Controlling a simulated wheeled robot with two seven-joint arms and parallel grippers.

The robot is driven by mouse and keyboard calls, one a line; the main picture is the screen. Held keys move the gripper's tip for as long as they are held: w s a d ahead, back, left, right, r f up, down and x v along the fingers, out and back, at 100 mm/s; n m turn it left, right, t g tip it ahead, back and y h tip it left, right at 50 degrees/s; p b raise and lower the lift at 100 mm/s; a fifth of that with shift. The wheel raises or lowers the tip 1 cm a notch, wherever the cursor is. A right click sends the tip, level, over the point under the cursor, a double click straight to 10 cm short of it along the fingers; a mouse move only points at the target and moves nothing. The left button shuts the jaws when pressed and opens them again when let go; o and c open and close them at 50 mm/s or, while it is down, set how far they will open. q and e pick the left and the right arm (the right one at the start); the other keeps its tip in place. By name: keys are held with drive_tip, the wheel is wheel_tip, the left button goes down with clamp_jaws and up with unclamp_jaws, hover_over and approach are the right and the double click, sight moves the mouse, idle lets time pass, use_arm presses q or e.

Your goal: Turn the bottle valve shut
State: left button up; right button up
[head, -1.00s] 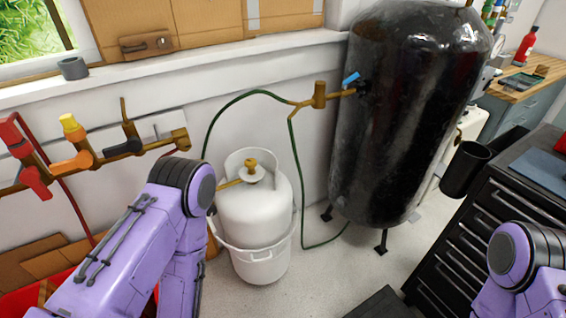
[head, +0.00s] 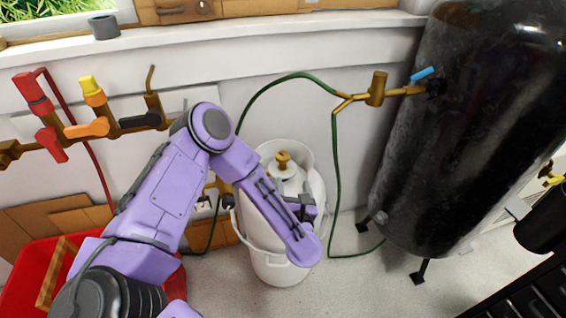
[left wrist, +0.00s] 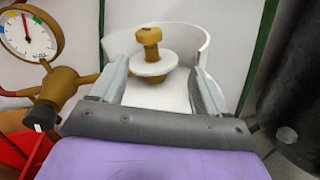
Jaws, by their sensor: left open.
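The white gas bottle (head: 275,262) stands on the floor by the wall, with its brass valve (head: 283,160) on top inside a white collar. My left forearm covers part of the bottle in the head view. My left gripper (left wrist: 158,74) is open and empty. In the left wrist view the brass valve (left wrist: 150,40), above a white disc, shows beyond and between the open fingers, apart from them. A brass fitting with a round gauge (left wrist: 28,32) is at the left there. My right gripper is not in view.
A brass manifold with red, yellow, orange and black handles (head: 86,128) runs along the wall at left. A green hose (head: 335,190) hangs right of the bottle. A large black tank (head: 455,130) stands at right. A red bin (head: 28,285) is at lower left.

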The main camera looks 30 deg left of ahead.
sight(284, 161)
use_arm(q)
drive_tip(key=w+a+n, duration=0.1)
drive_tip(key=w+a, duration=0.2)
drive_tip(key=w+a+r+n+y, duration=0.1)
drive_tip(key=w+a+n, duration=0.1)
drive_tip(key=a, duration=0.1)
drive_tip(key=w+a+n+g+y+p, duration=0.1)
drive_tip(key=w+a, duration=0.2)
drive_tip(key=shift+w+a+r+n, duration=0.15)
drive_tip(key=shift+w+n, duration=0.15)
drive_tip(key=c, duration=0.9)
